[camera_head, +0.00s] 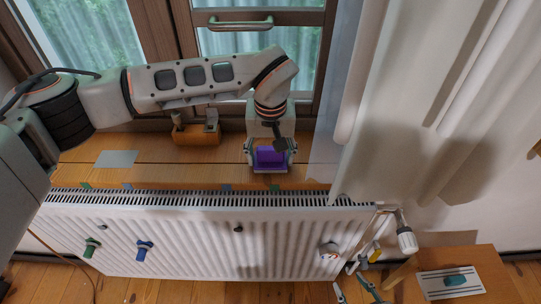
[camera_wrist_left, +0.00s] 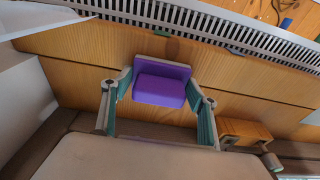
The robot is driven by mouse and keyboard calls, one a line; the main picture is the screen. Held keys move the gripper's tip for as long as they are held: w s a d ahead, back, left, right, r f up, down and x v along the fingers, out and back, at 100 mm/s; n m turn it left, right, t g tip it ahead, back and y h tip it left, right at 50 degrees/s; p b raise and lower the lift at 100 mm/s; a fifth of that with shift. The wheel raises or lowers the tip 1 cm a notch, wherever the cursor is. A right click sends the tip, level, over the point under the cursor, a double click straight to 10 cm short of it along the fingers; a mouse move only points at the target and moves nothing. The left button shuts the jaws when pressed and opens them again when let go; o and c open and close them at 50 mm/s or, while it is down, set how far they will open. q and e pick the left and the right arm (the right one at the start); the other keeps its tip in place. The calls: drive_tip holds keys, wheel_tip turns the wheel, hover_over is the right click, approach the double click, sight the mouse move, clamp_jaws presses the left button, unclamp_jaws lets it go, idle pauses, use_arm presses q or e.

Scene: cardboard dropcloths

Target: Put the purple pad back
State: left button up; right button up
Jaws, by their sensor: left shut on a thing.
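The purple pad (camera_head: 270,156) is a small block with a raised part, over the wooden window sill just behind the radiator. My left gripper (camera_head: 271,150) reaches down from above and is shut on it, one finger at each side. In the left wrist view the purple pad (camera_wrist_left: 162,84) sits between the teal-lined fingers of the left gripper (camera_wrist_left: 160,92). A pale grey edge shows along its far side. I cannot tell whether the pad touches the sill. My right gripper (camera_head: 354,289) is at the bottom edge, with its fingers apart and nothing visible between them.
A flat grey rectangle (camera_head: 116,158) lies on the sill at left. A wooden block (camera_head: 196,134) stands near the window frame. The white radiator (camera_head: 200,240) runs along the front. At lower right, a striped card (camera_head: 451,283) with a teal item lies on a wooden table (camera_head: 490,262). A curtain (camera_head: 420,110) hangs at right.

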sight(270, 166)
use_arm(q)
drive_tip(key=shift+f, duration=0.1)
drive_tip(key=o, duration=1)
drive_tip(key=shift+r, duration=0.4)
drive_tip(key=r, duration=0.3)
drive_tip(key=s+r+p, duration=0.1)
drive_tip(key=r, duration=0.7)
drive_tip(key=shift+s+r+p, duration=0.15)
drive_tip(key=shift+s+p, duration=0.1)
drive_tip(key=shift+p, duration=0.05)
